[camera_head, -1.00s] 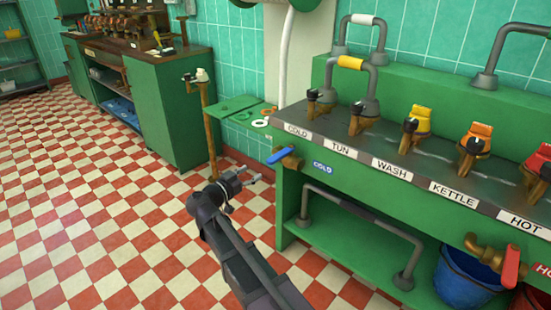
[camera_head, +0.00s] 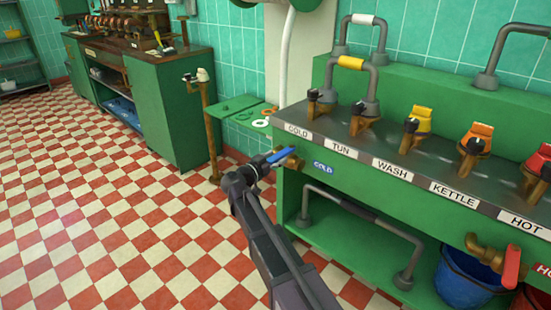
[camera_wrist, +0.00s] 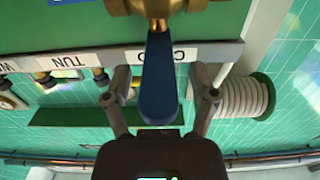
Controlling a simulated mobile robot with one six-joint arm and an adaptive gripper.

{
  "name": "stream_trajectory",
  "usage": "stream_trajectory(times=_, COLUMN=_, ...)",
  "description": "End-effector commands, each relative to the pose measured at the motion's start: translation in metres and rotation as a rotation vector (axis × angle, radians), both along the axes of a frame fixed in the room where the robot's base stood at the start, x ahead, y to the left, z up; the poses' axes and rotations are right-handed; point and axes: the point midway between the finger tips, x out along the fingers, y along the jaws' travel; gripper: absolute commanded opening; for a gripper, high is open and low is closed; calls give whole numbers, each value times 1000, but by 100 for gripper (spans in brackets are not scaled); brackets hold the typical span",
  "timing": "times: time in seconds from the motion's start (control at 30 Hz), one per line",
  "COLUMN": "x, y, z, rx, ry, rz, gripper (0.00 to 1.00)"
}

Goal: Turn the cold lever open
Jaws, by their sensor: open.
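The cold lever is a blue handle (camera_head: 281,155) on a brass valve (camera_head: 292,163) at the left end of the green bench, beside the blue COLD label (camera_head: 323,168). In the wrist view the blue lever (camera_wrist: 158,85) points from the brass valve body (camera_wrist: 160,8) toward my gripper. My gripper (camera_wrist: 161,88) is open, with one finger on each side of the lever and a visible gap on both sides. In the head view my gripper (camera_head: 262,164) is at the lever's free end, and its fingertips are hard to make out.
A red lever (camera_head: 511,266) on another brass valve sits at the bench's right. A grey rail (camera_head: 360,222) runs below the cold valve. A brass post (camera_head: 209,130) stands left of the bench. The tiled floor (camera_head: 120,220) to the left is clear.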

Motion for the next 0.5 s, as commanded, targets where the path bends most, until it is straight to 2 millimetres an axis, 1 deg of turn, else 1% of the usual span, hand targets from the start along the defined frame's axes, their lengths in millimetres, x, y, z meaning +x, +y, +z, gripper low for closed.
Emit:
stream_trajectory(times=0.3, x=1, y=-2, z=0, rx=0, ry=0, rz=-1, gripper=74)
stream_trajectory(times=0.33, x=1, y=-2, z=0, rx=0, ry=0, rz=-1, gripper=71)
stream_trajectory(times=0.37, x=1, y=-2, z=0, rx=0, ry=0, rz=-1, gripper=62)
stream_trajectory(times=0.4, x=1, y=-2, z=0, rx=0, ry=0, rz=-1, gripper=50)
stream_trajectory(times=0.47, x=1, y=-2, z=0, rx=0, ry=0, rz=-1, gripper=33)
stream_trajectory(times=0.5, x=1, y=-2, z=0, rx=0, ry=0, rz=-1, gripper=21)
